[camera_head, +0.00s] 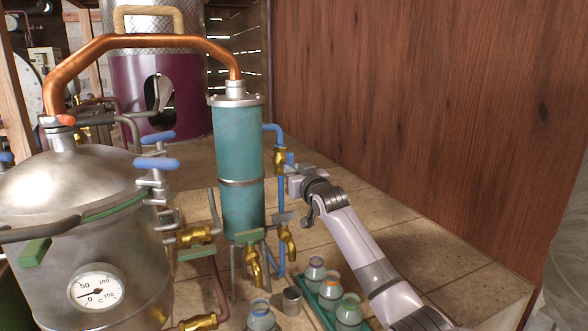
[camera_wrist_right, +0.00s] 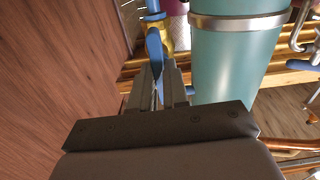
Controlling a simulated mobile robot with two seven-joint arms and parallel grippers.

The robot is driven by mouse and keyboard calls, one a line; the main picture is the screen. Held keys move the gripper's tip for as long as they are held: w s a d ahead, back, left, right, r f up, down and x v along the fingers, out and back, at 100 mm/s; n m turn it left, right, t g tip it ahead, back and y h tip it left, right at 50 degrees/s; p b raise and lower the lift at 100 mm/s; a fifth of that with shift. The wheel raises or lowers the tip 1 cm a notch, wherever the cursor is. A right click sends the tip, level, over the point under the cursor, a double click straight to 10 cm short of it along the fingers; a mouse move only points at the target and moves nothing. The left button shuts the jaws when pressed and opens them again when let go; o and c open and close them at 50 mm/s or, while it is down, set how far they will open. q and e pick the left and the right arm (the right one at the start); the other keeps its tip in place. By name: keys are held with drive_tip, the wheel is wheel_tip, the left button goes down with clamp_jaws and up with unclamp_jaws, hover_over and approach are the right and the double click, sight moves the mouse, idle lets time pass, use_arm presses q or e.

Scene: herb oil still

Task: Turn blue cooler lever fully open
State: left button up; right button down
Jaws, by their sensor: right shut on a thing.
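The cooler is a teal cylinder (camera_head: 238,150) with a blue pipe (camera_head: 281,215) down its right side. A brass valve (camera_head: 279,160) sits on that pipe. Its blue lever (camera_head: 290,160) shows as a small piece beside the valve, partly hidden by my right gripper (camera_head: 293,180). In the right wrist view the lever (camera_wrist_right: 154,48) stands edge-on, with its near end between the fingers of my right gripper (camera_wrist_right: 159,88). The fingers are closed on it. The teal cylinder (camera_wrist_right: 237,62) is right of the fingers there. My left gripper is not in view.
A steel pot (camera_head: 80,215) with a dial stands at left, joined by a copper pipe (camera_head: 150,41) to the cooler. Bottles stand in a green tray (camera_head: 313,285). A wooden wall (camera_head: 430,110) closes the right side.

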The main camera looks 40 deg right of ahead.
idle(0.5)
drive_tip(key=c, duration=1.1)
unclamp_jaws()
drive_tip(key=shift+s, duration=0.15)
drive_tip(key=shift+v, duration=3.45)
